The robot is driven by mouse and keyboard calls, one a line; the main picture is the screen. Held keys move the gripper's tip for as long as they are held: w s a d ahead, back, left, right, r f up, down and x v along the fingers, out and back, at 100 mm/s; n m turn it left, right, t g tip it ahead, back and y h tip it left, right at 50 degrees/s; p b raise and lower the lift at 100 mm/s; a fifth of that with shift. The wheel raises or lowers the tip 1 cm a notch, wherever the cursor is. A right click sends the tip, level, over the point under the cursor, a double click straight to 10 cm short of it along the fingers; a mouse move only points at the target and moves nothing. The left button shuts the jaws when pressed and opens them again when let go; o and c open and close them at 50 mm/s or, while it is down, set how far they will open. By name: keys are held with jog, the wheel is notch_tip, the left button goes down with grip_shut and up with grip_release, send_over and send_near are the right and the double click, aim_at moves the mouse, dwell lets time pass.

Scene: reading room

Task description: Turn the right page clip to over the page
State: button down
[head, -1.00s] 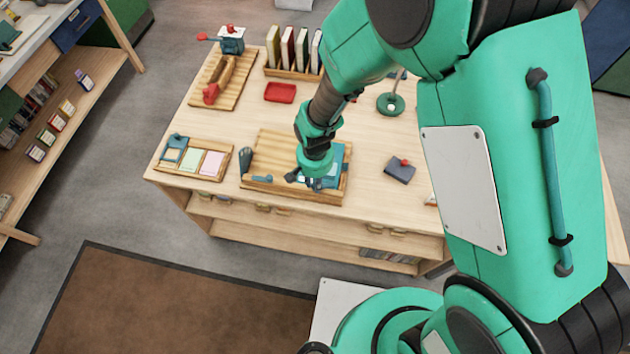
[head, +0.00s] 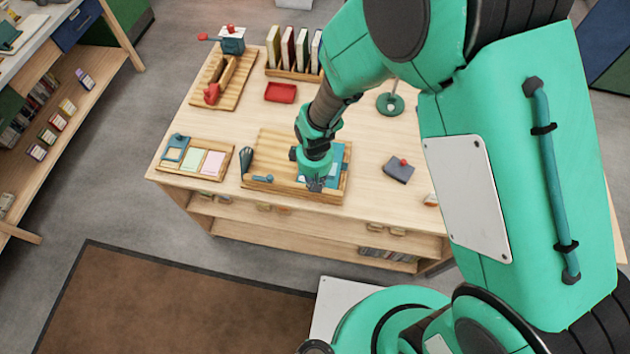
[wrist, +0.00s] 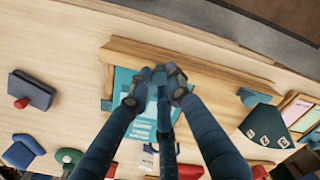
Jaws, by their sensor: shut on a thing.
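A teal book or folder (head: 338,160) lies on a wooden stand (head: 285,148) on the table. It also shows in the wrist view (wrist: 122,80), with a pale printed page (wrist: 143,128) on it. My gripper (head: 315,186) is over the front right part of the stand. In the wrist view its fingers (wrist: 158,78) come together at the page's edge by the wooden front ledge (wrist: 200,66). They are shut on the right page clip, which they almost wholly hide, so its angle cannot be told. Another teal clip (head: 263,178) sits at the front left of the stand.
A tray of pale cards (head: 203,160) lies left of the stand. A dark block with a red knob (head: 398,169) lies to the right. A red tray (head: 280,92) and a book rack (head: 293,72) are behind. Bare table lies between the stand and the dark block.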

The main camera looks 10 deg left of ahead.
jog(key=shift+n, duration=0.8)
jog(key=c, duration=1.6)
grip_release()
jog(key=shift+r, duration=0.1)
jog(key=shift+r, duration=5.95)
